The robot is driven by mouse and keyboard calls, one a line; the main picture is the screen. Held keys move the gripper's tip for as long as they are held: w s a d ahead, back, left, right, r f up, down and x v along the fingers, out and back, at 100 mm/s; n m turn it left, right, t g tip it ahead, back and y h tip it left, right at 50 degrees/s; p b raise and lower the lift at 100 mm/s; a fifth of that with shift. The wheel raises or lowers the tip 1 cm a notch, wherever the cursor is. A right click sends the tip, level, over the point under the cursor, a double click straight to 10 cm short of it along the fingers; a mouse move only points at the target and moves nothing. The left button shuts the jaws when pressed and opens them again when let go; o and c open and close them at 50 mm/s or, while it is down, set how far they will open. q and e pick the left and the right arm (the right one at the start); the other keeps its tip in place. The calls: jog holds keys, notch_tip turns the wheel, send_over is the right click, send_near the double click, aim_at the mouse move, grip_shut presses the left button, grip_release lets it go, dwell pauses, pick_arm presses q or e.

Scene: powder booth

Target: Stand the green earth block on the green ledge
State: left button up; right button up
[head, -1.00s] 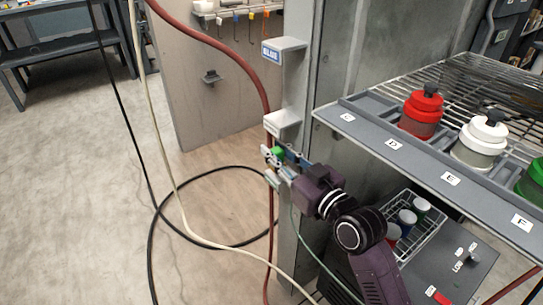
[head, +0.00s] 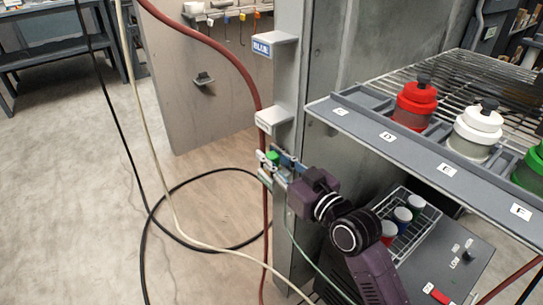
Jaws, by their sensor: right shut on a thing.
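My right gripper (head: 273,164) is shut on the green earth block (head: 272,156), whose green top shows between the fingers. The block is beside the grey upright post, below the middle ledge. A green wire (head: 311,262) runs down from near the gripper. Two pale ledges stick out from the post: the upper one (head: 272,38) is labelled BLUE, and the middle one (head: 275,115) has a label too small to read. A lower ledge may be behind the gripper; I cannot tell if the block touches it. My left gripper is not in view.
A wire-rack shelf (head: 470,100) with red, white and green-lidded jars stands at right. Below it are a basket of cups (head: 408,222) and a control box (head: 455,265). A red hose (head: 237,62) hangs close left of the post. Black and cream cables cross the floor.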

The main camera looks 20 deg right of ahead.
jog(key=shift+f, duration=0.25)
dwell(0.4)
jog(key=o, duration=0.9)
jog(key=shift+c, duration=0.2)
jog(key=shift+o, duration=1.3)
jog(key=shift+d+r, duration=0.1)
jog(key=shift+s, duration=0.1)
